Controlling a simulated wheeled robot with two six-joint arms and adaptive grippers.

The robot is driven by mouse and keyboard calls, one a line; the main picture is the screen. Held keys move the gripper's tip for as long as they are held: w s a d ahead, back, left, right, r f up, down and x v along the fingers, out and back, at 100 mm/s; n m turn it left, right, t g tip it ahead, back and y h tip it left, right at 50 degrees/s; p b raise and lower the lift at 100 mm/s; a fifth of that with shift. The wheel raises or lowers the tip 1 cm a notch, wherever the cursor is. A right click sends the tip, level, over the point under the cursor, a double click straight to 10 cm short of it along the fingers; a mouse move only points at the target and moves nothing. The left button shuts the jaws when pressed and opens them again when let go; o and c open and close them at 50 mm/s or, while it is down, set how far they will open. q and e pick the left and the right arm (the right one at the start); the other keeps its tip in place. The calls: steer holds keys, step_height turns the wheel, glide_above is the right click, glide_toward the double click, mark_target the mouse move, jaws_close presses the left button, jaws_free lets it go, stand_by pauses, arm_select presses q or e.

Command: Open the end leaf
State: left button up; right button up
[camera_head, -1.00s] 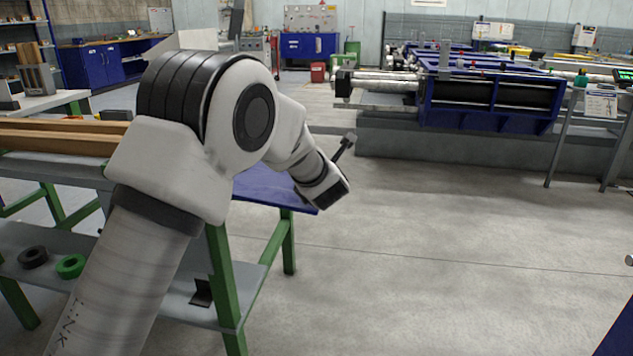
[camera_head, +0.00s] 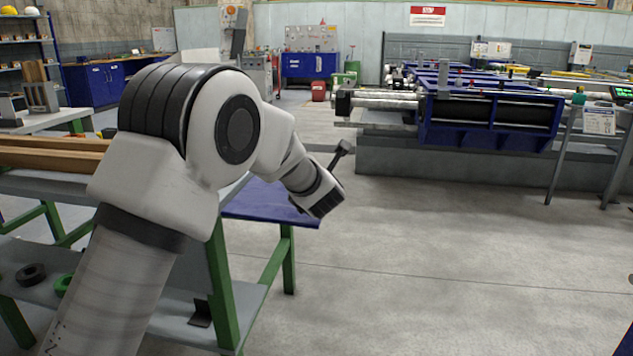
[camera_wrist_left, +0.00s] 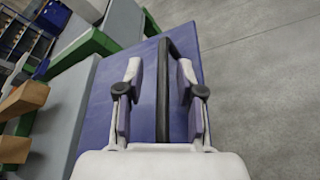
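The end leaf (camera_head: 262,202) is a flat blue panel at the end of the green-framed table. It also fills the middle of the left wrist view (camera_wrist_left: 96,118). A long black bar handle (camera_wrist_left: 163,85) runs along the leaf there. My left gripper (camera_wrist_left: 160,75) is open, with one finger on each side of the bar and visible gaps to it. Whether the fingers reach down beside the bar is hard to tell. In the head view my left arm hides part of the leaf and the gripper's fingers. My right gripper is not in view.
The table's grey top (camera_wrist_left: 63,115) adjoins the leaf and carries wooden beams (camera_head: 50,150). A lower shelf holds a black ring (camera_head: 30,273) and a green ring. A blue-framed machine (camera_head: 490,120) stands behind at right. The floor right of the leaf is clear.

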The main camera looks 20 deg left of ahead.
arm_select(q)
steer(key=v, duration=1.1)
steer(key=shift+r, duration=0.15)
steer(key=shift+s+d+r, duration=0.1)
steer(key=shift+s+d, duration=0.15)
steer(key=shift+s, duration=0.2)
